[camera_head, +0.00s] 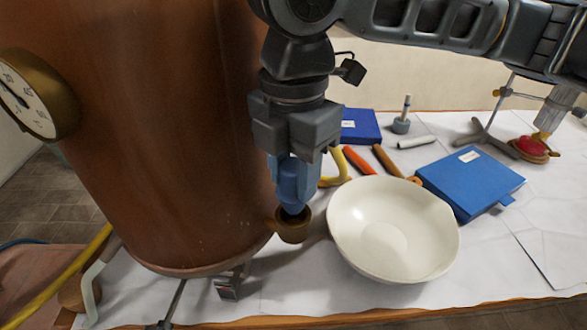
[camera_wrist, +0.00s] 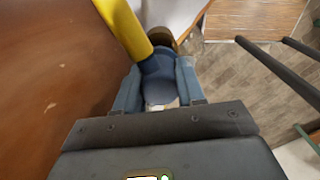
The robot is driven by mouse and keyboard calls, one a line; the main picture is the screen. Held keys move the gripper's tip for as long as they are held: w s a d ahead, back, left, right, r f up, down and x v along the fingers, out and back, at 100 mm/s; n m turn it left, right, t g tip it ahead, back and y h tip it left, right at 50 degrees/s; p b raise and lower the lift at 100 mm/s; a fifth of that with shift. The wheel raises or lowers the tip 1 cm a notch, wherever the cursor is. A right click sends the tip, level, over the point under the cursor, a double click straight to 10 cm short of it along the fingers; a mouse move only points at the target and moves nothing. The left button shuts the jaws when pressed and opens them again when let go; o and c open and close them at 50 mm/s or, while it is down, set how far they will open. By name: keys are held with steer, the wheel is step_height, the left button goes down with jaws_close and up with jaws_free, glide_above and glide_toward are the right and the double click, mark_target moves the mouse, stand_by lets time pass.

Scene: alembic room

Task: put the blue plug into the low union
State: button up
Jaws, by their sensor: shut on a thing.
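My gripper (camera_head: 294,180) is shut on the blue plug (camera_head: 292,196), which points downward. In the wrist view the plug (camera_wrist: 157,80) sits between the two fingers, with a yellow hose (camera_wrist: 124,28) running up from beside it. The low union (camera_head: 292,230) is a brass cup on the lower side of the copper vessel. The plug's lower end is right at the union's dark mouth; I cannot tell whether it has entered. In the wrist view the union (camera_wrist: 162,38) shows partly, beyond the plug and behind the hose.
The large copper vessel (camera_head: 150,130) stands close on the left, with a gauge (camera_head: 28,92) on it. A cream bowl (camera_head: 392,230) lies close right of the union. Behind are a blue box (camera_head: 470,182), tools and a stand (camera_head: 488,130).

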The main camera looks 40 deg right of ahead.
mark_target(294, 195)
steer(key=shift+f+b, duration=0.95)
steer(key=shift+f, duration=1.15)
stand_by(3.9)
steer(key=o, duration=1.1)
steer(key=shift+o, duration=0.2)
steer(key=shift+r, duration=0.1)
